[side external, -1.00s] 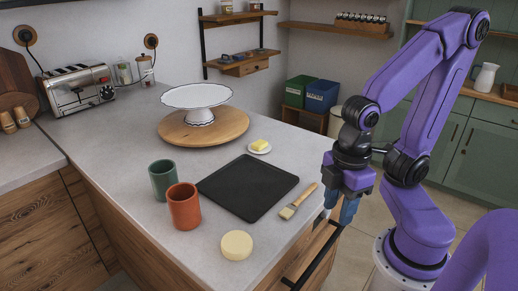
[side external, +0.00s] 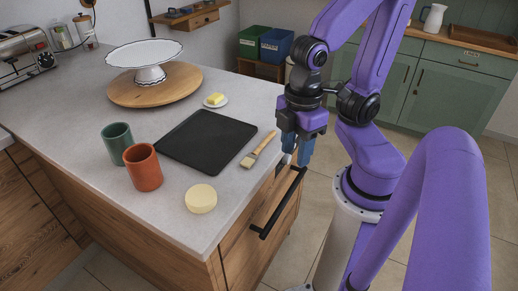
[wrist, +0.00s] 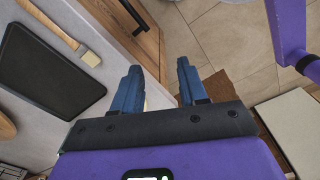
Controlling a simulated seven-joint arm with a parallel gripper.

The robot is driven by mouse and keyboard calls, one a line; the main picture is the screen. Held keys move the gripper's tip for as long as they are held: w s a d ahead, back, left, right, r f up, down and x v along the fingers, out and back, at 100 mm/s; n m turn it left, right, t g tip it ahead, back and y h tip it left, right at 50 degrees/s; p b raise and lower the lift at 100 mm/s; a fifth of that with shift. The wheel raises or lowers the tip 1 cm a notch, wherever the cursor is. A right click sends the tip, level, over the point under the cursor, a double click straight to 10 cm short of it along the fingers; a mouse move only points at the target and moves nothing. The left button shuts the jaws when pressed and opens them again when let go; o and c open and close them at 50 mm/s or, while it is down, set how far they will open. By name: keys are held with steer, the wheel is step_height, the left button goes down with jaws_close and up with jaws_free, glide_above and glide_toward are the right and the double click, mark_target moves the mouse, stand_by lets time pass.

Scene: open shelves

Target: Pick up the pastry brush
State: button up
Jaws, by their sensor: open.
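The pastry brush (side external: 258,150) lies flat on the grey counter near its right edge, beside the black tray. Its wooden handle points away and its pale bristles point toward the side camera. In the wrist view, the brush (wrist: 62,31) is at the upper left, to the left of both fingers. My gripper (side external: 296,160) hangs to the right of the brush, just past the counter edge, with its blue fingers pointing down. In the wrist view my gripper (wrist: 157,68) is open and empty, with the drawer front and floor behind its fingers.
A black tray (side external: 207,141) lies left of the brush. An orange cup (side external: 144,168), a green cup (side external: 117,143) and a pale round block (side external: 201,199) stand nearer. Butter on a saucer (side external: 223,104) sits behind. A black drawer handle (side external: 280,203) juts out below the counter edge.

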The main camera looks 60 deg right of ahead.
steer(key=shift+o, duration=0.6)
steer(key=w+d+r+n+h, duration=0.1)
steer(key=w+d+n+h, duration=0.15)
steer(key=w, duration=0.65)
steer(key=n+h, duration=0.3)
glide_above(267, 138)
steer(key=a, duration=0.3)
steer(key=shift+y, duration=0.25)
steer(key=f, duration=0.8)
steer(key=shift+d, duration=0.25)
steer(key=shift+a+x, duration=0.15)
steer(key=shift+x, duration=1.35)
steer(key=shift+a+x, duration=0.15)
steer(key=shift+x, duration=1.35)
